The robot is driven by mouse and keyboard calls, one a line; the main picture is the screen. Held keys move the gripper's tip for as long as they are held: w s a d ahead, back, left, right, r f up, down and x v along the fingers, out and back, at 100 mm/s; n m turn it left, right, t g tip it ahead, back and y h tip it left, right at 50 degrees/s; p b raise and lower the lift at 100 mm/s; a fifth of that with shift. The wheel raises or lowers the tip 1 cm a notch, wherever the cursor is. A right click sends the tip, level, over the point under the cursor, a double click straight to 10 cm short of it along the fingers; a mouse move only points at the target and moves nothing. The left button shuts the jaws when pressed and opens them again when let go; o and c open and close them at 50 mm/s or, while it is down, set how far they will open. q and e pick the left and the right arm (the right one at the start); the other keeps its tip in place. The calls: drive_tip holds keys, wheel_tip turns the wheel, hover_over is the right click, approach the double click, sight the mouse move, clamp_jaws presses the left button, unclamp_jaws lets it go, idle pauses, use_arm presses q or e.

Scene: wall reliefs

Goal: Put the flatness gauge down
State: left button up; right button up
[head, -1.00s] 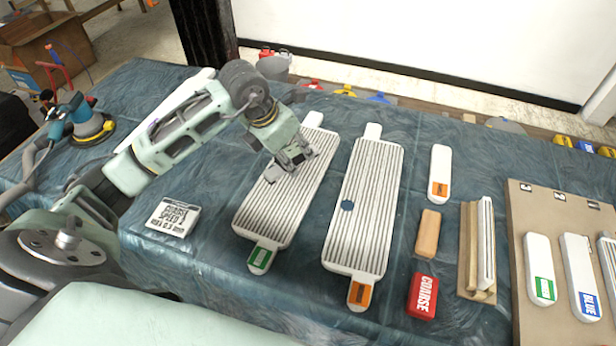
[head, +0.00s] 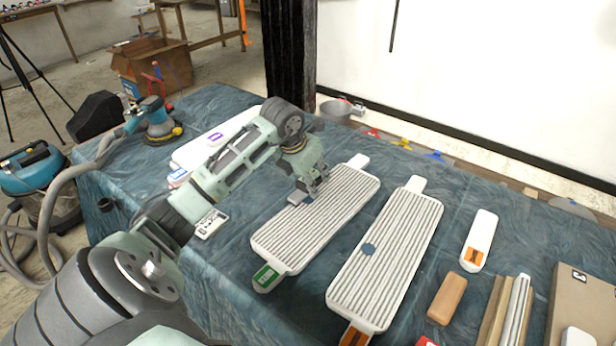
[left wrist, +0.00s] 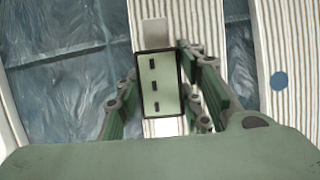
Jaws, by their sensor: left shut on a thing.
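My left gripper (head: 312,188) is over the upper half of the ribbed white panel with the green label (head: 300,232). It is shut on the flatness gauge, a small block that shows in the left wrist view (left wrist: 160,88) as a pale green face with a dark rim and several short black marks. In the head view only a small grey part of the gauge (head: 297,199) shows below the fingers. The gauge is over the ribs or on them; I cannot tell whether it touches. My right gripper is not in view.
A second ribbed panel (head: 385,262) with a blue dot and an orange label lies to the right. Further right are a white tool with an orange label (head: 482,232) and a tan block (head: 447,297). A sander (head: 160,122) stands at the back left of the blue-covered table.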

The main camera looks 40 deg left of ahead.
use_arm(q)
drive_tip(key=shift+w+a+f+b, duration=0.3)
drive_tip(key=shift+w+a+f, duration=0.1)
drive_tip(key=shift+a+f, duration=0.2)
drive_tip(key=shift+w+a+f, duration=0.2)
drive_tip(key=shift+a, duration=0.15)
wheel_tip(320, 180, down, 4)
drive_tip(key=b, duration=0.3)
drive_tip(key=shift+r, duration=0.15)
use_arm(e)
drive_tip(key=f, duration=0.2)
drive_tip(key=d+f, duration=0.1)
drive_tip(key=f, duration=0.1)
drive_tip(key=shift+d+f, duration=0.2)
use_arm(q)
drive_tip(key=shift+s, duration=0.1)
drive_tip(key=o, duration=0.8)
drive_tip(key=shift+f, duration=0.2)
drive_tip(key=o, duration=0.5)
drive_tip(key=shift+c, duration=0.2)
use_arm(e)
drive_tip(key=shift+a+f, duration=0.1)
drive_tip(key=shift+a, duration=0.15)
